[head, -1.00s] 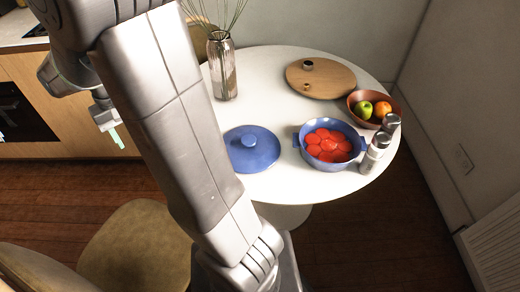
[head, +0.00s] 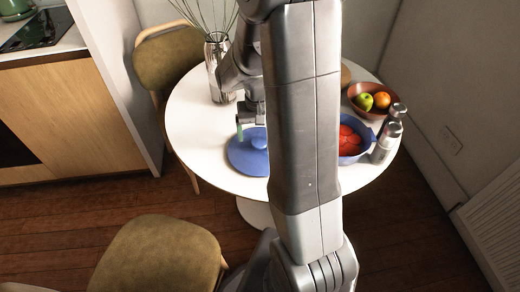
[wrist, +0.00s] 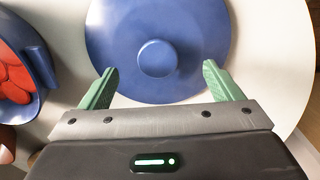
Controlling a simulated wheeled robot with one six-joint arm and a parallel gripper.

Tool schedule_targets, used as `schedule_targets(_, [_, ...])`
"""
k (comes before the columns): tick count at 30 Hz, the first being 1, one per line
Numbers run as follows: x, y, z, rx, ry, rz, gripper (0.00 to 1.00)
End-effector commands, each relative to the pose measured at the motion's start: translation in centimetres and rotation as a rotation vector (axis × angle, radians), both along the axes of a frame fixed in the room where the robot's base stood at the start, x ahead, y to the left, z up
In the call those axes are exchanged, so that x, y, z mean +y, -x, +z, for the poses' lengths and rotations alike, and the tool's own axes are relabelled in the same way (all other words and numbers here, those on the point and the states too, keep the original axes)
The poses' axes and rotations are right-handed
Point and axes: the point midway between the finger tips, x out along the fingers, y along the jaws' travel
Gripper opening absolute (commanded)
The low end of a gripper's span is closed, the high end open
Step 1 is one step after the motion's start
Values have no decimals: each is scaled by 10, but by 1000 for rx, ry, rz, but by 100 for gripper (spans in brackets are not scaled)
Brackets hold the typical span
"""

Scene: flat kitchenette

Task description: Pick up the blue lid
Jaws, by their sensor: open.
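The blue lid (head: 246,152) lies flat on the white round table, with its round knob on top. In the wrist view the lid (wrist: 120,40) fills the upper middle, and its knob (wrist: 155,59) sits beyond and between the fingertips. My gripper (wrist: 157,72) is open and empty, its two green fingers spread apart over the near part of the lid. In the head view my gripper (head: 242,132) is by the lid's far side, partly hidden by my own arm. I cannot tell the exact height above the lid.
The blue pot (head: 357,152) with red pieces is beside the lid, partly hidden by my arm. Two shakers (head: 385,143), a fruit bowl (head: 372,88) and a glass vase (head: 217,70) stand on the table (head: 190,120). Chairs (head: 160,255) stand near it.

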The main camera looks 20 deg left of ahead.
Motion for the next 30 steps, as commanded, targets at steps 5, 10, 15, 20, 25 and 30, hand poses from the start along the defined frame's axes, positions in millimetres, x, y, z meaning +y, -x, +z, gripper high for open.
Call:
schedule_targets(5, [-5,1,-29,4,3,0,86])
schedule_targets(10, [-5,1,-39,2,2,0,86])
schedule_targets(15, [-5,1,-39,2,1,0,86])
schedule_targets(20, [-5,1,-39,2,1,0,60])
schedule_targets(25, [-5,1,-39,3,2,-1,27])
schedule_targets(30, [-5,1,-39,3,2,-1,13])
